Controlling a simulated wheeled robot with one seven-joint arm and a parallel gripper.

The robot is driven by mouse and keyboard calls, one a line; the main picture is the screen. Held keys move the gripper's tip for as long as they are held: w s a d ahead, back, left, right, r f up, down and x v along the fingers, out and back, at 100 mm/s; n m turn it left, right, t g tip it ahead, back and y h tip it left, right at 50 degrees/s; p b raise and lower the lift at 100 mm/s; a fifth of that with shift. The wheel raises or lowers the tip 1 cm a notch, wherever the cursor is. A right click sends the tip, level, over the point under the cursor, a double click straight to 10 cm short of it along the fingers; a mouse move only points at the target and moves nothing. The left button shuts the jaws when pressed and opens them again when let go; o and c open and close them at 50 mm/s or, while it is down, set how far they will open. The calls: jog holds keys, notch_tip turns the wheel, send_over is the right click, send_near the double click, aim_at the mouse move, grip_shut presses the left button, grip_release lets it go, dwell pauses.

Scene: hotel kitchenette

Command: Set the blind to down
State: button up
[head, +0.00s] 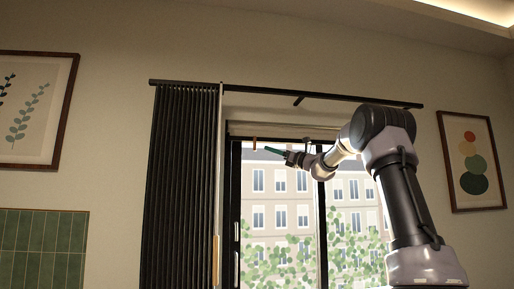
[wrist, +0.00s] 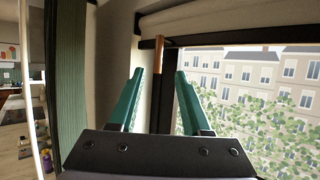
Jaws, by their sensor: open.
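The blind (head: 275,129) is a pale roll at the top of the window, and it also shows in the wrist view (wrist: 225,20). It is rolled up, leaving the glass below uncovered. A small wooden pull (head: 254,145) hangs from its left part; in the wrist view the pull (wrist: 158,54) appears between and just beyond my fingertips. My gripper (head: 267,149), with two green fingers, is open and empty. In the wrist view its fingers (wrist: 160,72) point towards the pull, apparently not touching it.
A dark pleated curtain (head: 182,185) hangs at the window's left, with a wooden handle (head: 216,262) at its edge. A dark rail (head: 340,98) runs above. The dark window frame (head: 322,230) is behind my arm. Framed pictures hang on both sides.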

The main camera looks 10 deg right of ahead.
aim_at(255, 144)
jog(key=x, duration=1)
jog(key=shift+a, duration=0.15)
grip_shut()
dwell(1.1)
